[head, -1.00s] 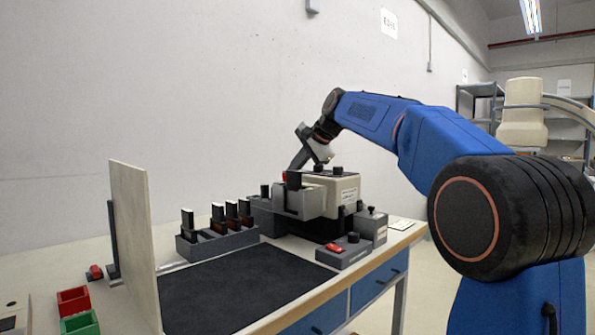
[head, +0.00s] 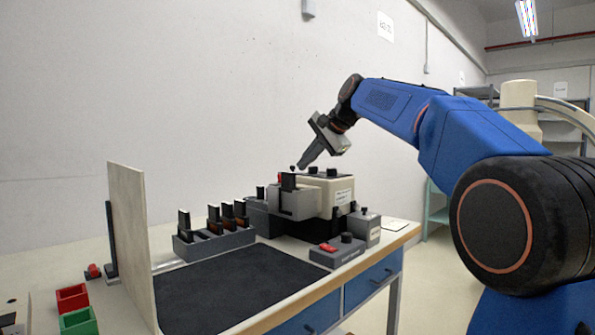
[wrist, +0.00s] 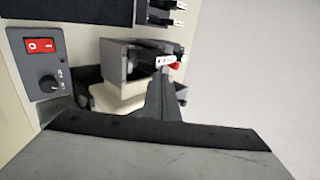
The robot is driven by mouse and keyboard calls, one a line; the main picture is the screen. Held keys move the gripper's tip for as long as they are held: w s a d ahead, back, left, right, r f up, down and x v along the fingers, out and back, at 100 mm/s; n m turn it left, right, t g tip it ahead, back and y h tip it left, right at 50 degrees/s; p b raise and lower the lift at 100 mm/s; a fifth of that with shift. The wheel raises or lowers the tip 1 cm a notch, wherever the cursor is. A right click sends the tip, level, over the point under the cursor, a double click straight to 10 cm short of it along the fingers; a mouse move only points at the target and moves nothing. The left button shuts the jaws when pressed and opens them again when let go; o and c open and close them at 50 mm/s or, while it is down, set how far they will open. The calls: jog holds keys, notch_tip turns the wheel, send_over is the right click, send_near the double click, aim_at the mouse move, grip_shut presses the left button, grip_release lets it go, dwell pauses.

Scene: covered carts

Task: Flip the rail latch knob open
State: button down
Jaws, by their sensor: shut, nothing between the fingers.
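A beige machine box (head: 325,192) on a dark base carries a grey housing (head: 291,203) at its left front; the housing also shows in the wrist view (wrist: 126,62). A black upright piece (head: 288,182) and a small red part (head: 279,178) stand at its top. In the wrist view the red part (wrist: 175,66) sits beside a white label. I cannot tell which piece is the rail latch knob. My gripper (head: 302,166) is shut and empty, slanting down to just above and right of the black piece. In the wrist view its fingertips (wrist: 161,70) overlap the label area, hiding part of the housing.
A grey switch box (head: 337,252) with a red rocker and black knob stands in front. A grey rack (head: 215,241) with several dark upright pieces is left. A pale upright panel (head: 133,240) and red and green bins (head: 72,298) lie farther left. The black mat (head: 235,285) is clear.

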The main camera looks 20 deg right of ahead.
jog(key=shift+v, duration=2.5)
